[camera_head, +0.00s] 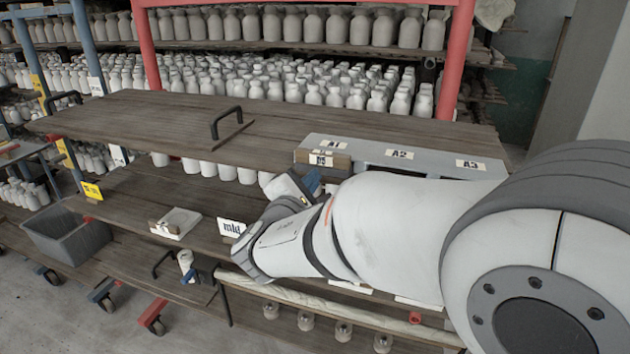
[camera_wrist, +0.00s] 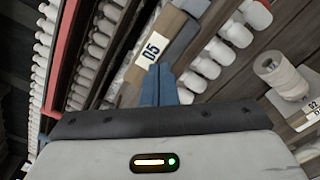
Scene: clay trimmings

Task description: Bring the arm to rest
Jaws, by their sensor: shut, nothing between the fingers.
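My arm reaches in from the right in the camera_head view, its white links covering part of the shelves. My gripper (camera_head: 312,181) is partly hidden by the arm; a bit of blue shows just below the block labelled D5. In the camera_wrist view the two blue fingers of my gripper (camera_wrist: 158,72) are together, with nothing between them. The brown block with the D5 label (camera_wrist: 153,47) appears just beyond the fingertips; I cannot tell whether they touch. The D5 block (camera_head: 322,160) also shows in the camera_head view, at the front of the grey tray.
A grey tray (camera_head: 365,147) labelled A1, A2 and A3 is on the wooden top shelf (camera_head: 150,117), which has a black handle (camera_head: 228,122). Many pale bottles stand on racks behind. A grey bin (camera_head: 68,236) is at left.

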